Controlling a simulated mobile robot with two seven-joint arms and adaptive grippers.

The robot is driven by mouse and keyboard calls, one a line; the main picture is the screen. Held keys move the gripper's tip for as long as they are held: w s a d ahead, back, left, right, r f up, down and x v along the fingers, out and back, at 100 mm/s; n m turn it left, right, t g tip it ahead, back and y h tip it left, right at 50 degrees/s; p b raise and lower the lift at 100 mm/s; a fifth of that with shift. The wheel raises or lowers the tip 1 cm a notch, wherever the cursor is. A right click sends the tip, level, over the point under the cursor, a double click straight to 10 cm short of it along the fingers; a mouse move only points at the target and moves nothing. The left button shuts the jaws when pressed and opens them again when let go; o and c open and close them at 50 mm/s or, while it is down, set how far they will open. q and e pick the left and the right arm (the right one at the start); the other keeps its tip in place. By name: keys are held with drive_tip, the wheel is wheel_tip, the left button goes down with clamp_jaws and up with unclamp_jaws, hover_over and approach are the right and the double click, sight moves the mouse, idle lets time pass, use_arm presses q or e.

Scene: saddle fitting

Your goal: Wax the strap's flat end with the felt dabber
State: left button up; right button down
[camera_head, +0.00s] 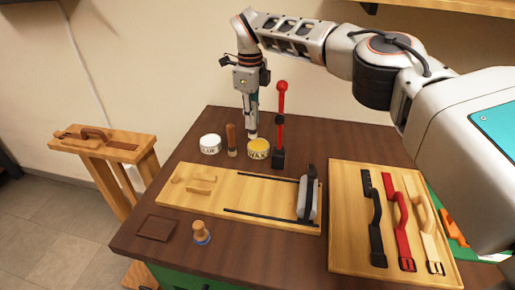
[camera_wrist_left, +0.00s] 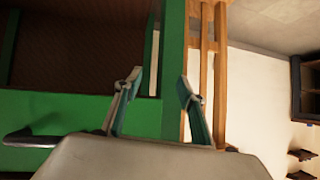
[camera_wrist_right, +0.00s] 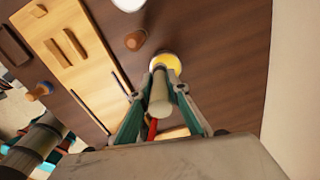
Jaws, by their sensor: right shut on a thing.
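My right gripper (camera_head: 252,98) is above the wax tin (camera_head: 258,149) at the back of the table. It is shut on the felt dabber (camera_wrist_right: 160,95), a pale beige cylinder in the right wrist view. The dabber points down, its lower end at the tin's yellow top (camera_wrist_right: 168,62); I cannot tell whether they touch. Black (camera_head: 374,215), red (camera_head: 400,222) and tan (camera_head: 428,225) straps with buckles lie on the right wooden board; a brown strap (camera_head: 97,134) lies on the left wooden stand. My left gripper (camera_wrist_left: 160,82) is open and empty, beside a green cabinet.
A white glue jar (camera_head: 210,144) and a wooden-handled tool (camera_head: 231,140) stand left of the tin. A red-handled upright (camera_head: 281,120) stands close on its right. A wooden board with rails (camera_head: 205,195), a knob-handled tool (camera_head: 200,230) and a brown patch (camera_head: 157,227) are nearer.

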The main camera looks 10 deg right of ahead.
drive_tip(key=shift+d+f, duration=0.1)
drive_tip(key=shift+f, duration=0.05)
drive_tip(key=shift+w+d+f, duration=0.1)
drive_tip(key=shift+d+f, duration=0.8)
drive_tip(key=shift+f, duration=0.3)
drive_tip(key=shift+f, duration=0.45)
idle(0.8)
drive_tip(key=shift+f, duration=0.15)
idle(1.4)
drive_tip(key=shift+p, duration=0.3)
